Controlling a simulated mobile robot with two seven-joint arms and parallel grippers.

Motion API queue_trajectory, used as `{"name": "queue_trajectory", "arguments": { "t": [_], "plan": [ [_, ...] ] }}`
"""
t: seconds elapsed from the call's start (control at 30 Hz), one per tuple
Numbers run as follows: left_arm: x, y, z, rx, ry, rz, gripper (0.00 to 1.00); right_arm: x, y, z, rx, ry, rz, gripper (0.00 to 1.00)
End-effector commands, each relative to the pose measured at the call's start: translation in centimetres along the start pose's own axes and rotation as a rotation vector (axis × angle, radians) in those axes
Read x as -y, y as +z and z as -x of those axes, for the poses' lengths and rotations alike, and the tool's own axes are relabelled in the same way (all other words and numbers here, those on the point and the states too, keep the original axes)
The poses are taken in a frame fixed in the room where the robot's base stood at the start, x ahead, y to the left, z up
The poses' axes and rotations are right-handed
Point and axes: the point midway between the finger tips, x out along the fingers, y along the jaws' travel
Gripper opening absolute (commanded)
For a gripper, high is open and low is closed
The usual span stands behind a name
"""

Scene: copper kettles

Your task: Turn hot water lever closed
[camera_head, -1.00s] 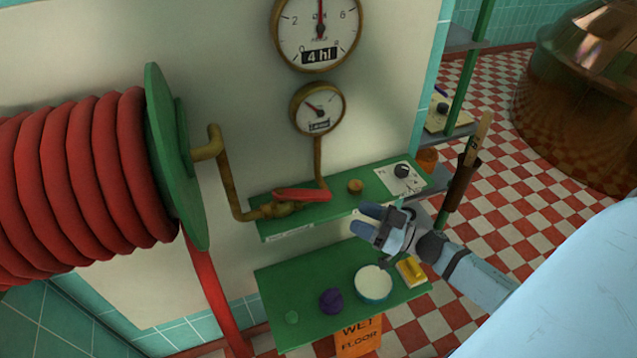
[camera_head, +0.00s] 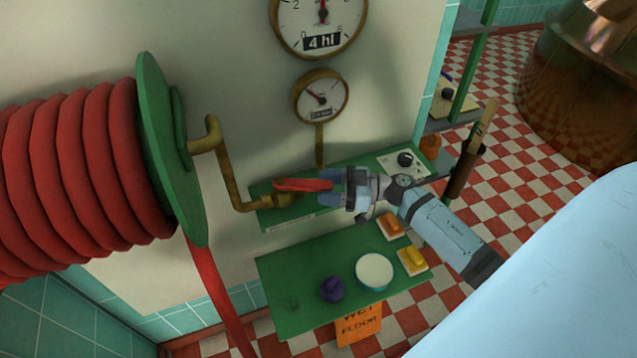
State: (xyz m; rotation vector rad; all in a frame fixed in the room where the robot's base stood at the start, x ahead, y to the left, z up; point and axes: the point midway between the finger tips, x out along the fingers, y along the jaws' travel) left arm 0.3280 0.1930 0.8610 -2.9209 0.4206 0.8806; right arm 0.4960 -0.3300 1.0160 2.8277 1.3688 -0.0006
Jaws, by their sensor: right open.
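The hot water lever (camera_head: 295,185) is a red handle on a brass pipe valve above the upper green shelf (camera_head: 270,218). It points to the right, roughly along the wall. My right gripper (camera_head: 326,187) comes in from the right with its fingers pointing left. It is open, with its blue fingertips at the free end of the lever. The lever's tip appears to be between or just behind the fingers; I cannot tell whether they touch. My left gripper is not in view.
A large red hose reel (camera_head: 80,180) fills the left. Two gauges (camera_head: 321,96) are on the wall above. The lower green shelf (camera_head: 300,275) holds a round white-topped tin (camera_head: 375,271), a purple item (camera_head: 332,289), and orange (camera_head: 391,226) and yellow (camera_head: 412,260) items.

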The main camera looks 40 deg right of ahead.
Motion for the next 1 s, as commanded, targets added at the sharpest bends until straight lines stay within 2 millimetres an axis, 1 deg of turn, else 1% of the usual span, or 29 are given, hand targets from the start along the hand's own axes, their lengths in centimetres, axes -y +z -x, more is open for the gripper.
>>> {"name": "queue_trajectory", "arguments": {
  "t": [0.03, 0.2, 0.5, 0.53, 0.57, 0.6, 0.77, 1.0],
  "plan": [
    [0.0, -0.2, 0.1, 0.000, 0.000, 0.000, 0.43, -0.1, -0.2, -0.7, -0.003, 0.001, 0.000, 0.55],
    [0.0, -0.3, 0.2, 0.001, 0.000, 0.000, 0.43, 0.0, 0.0, -2.0, -0.001, 0.001, -0.002, 0.55],
    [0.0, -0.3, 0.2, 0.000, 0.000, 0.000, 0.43, 0.0, 0.0, -2.3, 0.000, 0.000, -0.001, 0.55],
    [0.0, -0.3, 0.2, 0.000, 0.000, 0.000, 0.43, 0.0, 0.0, -2.3, 0.000, 0.000, -0.001, 0.53],
    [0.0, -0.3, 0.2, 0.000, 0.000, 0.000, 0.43, 0.0, 0.0, -2.3, 0.000, 0.000, -0.001, 0.46],
    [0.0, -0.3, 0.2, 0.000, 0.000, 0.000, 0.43, 0.0, 0.0, -2.3, 0.000, 0.000, -0.001, 0.37],
    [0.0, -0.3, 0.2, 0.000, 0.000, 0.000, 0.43, 0.0, 0.0, -2.3, 0.000, 0.000, -0.001, 0.00],
    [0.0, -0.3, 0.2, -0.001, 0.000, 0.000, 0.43, -0.1, 0.0, -2.4, 0.000, 0.000, -0.001, 0.00]
  ]
}}
